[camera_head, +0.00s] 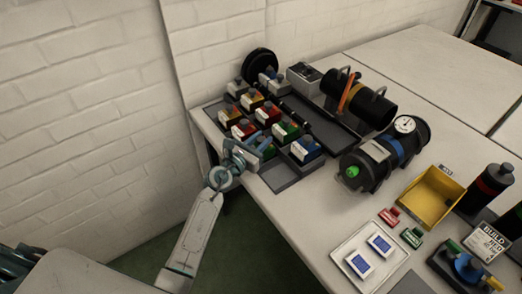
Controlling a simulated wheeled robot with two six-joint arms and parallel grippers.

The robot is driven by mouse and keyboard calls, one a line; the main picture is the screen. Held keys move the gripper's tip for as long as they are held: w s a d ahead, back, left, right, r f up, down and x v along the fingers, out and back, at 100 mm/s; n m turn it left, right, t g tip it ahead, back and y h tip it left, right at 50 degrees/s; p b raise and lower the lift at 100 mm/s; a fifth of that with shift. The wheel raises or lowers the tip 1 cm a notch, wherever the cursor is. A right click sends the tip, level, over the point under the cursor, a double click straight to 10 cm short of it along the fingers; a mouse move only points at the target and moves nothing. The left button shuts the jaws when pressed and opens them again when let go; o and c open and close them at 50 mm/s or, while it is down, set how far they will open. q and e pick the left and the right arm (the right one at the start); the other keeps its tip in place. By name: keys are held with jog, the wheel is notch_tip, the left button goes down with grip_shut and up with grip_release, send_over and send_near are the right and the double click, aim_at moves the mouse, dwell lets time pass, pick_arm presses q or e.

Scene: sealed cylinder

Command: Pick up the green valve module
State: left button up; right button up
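A tray of small valve modules (211,114) sits at the table's near left corner. The modules have red, yellow, blue and green parts. One green module (288,130) stands right of the middle of the group. My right gripper is not in view.
A dark cylinder (376,158) with a green end knob lies right of the tray. A black cylinder (372,105) lies behind it. A yellow bin (431,195), a white tray with blue cards (343,252) and small red and green blocks are nearer right. A brick wall borders the left.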

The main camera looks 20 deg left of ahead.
pick_arm(q)
grip_shut()
jog(key=shift+r, duration=0.1)
jog(key=shift+r+p, duration=0.3)
jog(key=shift+r, duration=0.3)
notch_tip(320, 180, up, 2)
jog(key=shift+r+p, duration=0.2)
jog(key=shift+p, duration=0.2)
jog(key=s+a+r+n+t+y+b, duration=0.1)
jog(key=s+y, duration=0.4)
jog(key=s, duration=1.4)
jog(key=shift+s+a+r+n+y, duration=0.2)
jog(key=shift+s+r+n+y, duration=0.25)
jog(key=shift+n, duration=0.95)
